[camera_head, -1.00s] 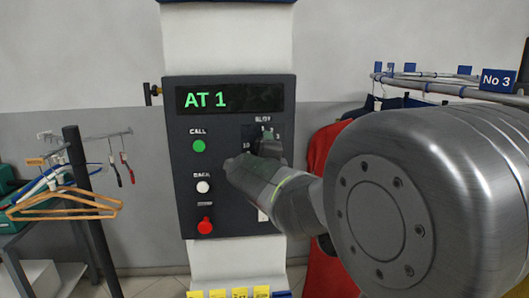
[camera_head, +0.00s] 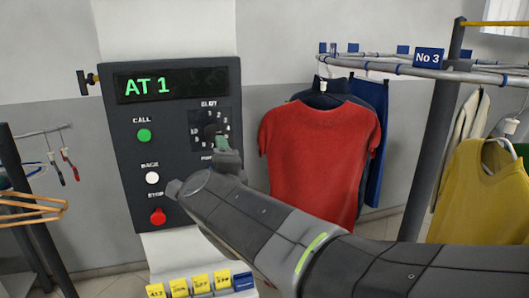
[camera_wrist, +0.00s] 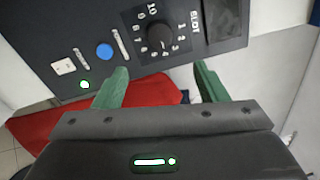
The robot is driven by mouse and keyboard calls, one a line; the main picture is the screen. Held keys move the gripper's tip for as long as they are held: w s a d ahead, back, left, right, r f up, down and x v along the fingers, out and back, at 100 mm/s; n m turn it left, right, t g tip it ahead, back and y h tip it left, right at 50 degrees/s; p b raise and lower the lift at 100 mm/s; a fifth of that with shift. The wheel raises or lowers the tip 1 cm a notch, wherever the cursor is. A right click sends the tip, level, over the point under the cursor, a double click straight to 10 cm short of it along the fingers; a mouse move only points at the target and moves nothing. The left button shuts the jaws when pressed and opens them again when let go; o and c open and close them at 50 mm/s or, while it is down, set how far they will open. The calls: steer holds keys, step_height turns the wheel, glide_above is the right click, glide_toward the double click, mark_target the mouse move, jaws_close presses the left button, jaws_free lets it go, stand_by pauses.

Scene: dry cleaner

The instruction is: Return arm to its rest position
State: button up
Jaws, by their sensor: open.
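My gripper (camera_head: 222,146) is in front of the dark control panel (camera_head: 120,120) in the head view, its tips overlapping the lower part of the slot dial area. In the wrist view the two green fingers of my gripper (camera_wrist: 160,86) are spread apart with nothing between them. The round slot dial (camera_wrist: 160,37) lies ahead of the fingers there, with a visible gap. In the head view my arm reaches in from the lower right and partly hides the dial.
The panel's display (camera_head: 172,84) reads "AT 1". Below are a green call button (camera_head: 144,135), a white button (camera_head: 152,178) and a red button (camera_head: 157,216). A red shirt (camera_head: 315,150) and yellow shirt (camera_head: 475,195) hang at right. A dark post (camera_head: 437,130) stands between them.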

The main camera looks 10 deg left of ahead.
mark_target(212, 133)
steer(key=shift+s+d, duration=0.1)
steer(key=shift+s, duration=0.05)
stand_by(0.3)
steer(key=x, duration=1.4)
steer(key=shift+s, duration=0.1)
